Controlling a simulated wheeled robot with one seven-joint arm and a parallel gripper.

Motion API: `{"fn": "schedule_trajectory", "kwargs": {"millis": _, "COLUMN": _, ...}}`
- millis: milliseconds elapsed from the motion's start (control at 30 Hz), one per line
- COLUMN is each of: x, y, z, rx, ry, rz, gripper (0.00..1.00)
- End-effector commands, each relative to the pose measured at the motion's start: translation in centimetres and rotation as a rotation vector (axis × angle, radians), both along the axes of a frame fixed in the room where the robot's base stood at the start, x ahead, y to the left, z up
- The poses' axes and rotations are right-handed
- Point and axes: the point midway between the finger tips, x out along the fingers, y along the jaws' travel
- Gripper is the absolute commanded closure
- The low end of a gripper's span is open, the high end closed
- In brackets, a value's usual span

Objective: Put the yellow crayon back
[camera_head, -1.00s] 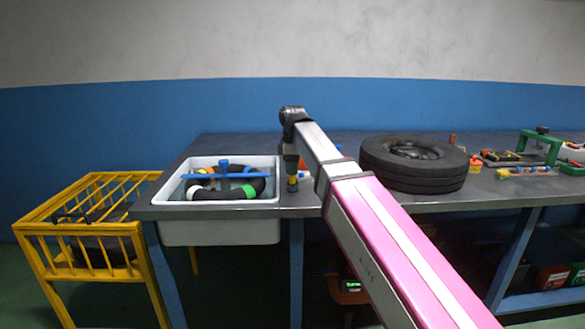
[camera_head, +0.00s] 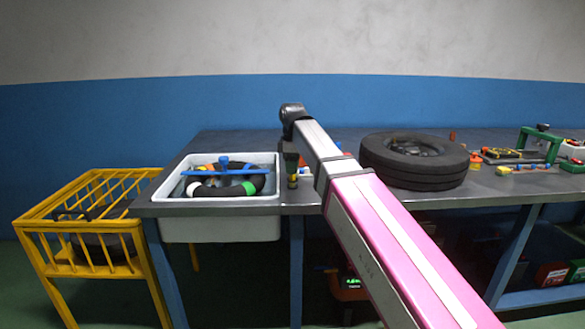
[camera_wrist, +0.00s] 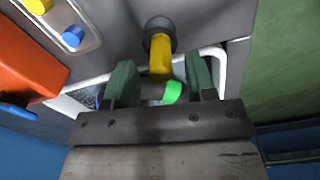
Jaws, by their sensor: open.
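The yellow crayon, a short upright yellow cylinder (camera_wrist: 160,62) with a dark grey round end, shows between my gripper's fingers in the wrist view. It also shows as a small yellow piece near the bench's front edge in the head view (camera_head: 292,179), just right of the white basin. My gripper (camera_wrist: 161,70) is open, its two green fingers on either side of the yellow cylinder with gaps. In the head view my gripper (camera_head: 290,160) points down above it, partly hidden by my arm. I cannot tell if the crayon stands in a holder.
The white basin (camera_head: 172,199) holds a black ring with coloured bands and a blue bar. A black tyre (camera_head: 413,176) lies right of my arm. An orange block (camera_wrist: 28,68) and a tray with yellow and blue knobs (camera_wrist: 88,12) are beside my gripper. A yellow cage (camera_head: 98,262) stands left.

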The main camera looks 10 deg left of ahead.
Motion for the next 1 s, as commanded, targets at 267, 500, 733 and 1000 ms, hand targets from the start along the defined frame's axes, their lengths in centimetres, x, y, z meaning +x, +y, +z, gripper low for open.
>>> {"fn": "schedule_trajectory", "kwargs": {"millis": 267, "x": 0.2, "y": 0.1, "z": 4.5, "rx": 0.001, "ry": -0.002, "rz": 0.000, "gripper": 0.50}}
{"fn": "schedule_trajectory", "kwargs": {"millis": 500, "x": 0.1, "y": 0.1, "z": 8.9, "rx": 0.001, "ry": -0.001, "rz": 0.000, "gripper": 0.50}}
{"fn": "schedule_trajectory", "kwargs": {"millis": 733, "x": 0.1, "y": 0.1, "z": 11.7, "rx": 0.000, "ry": 0.000, "rz": 0.000, "gripper": 0.50}}
{"fn": "schedule_trajectory", "kwargs": {"millis": 1000, "x": 0.0, "y": 0.0, "z": 12.6, "rx": 0.000, "ry": 0.000, "rz": 0.000, "gripper": 0.50}}
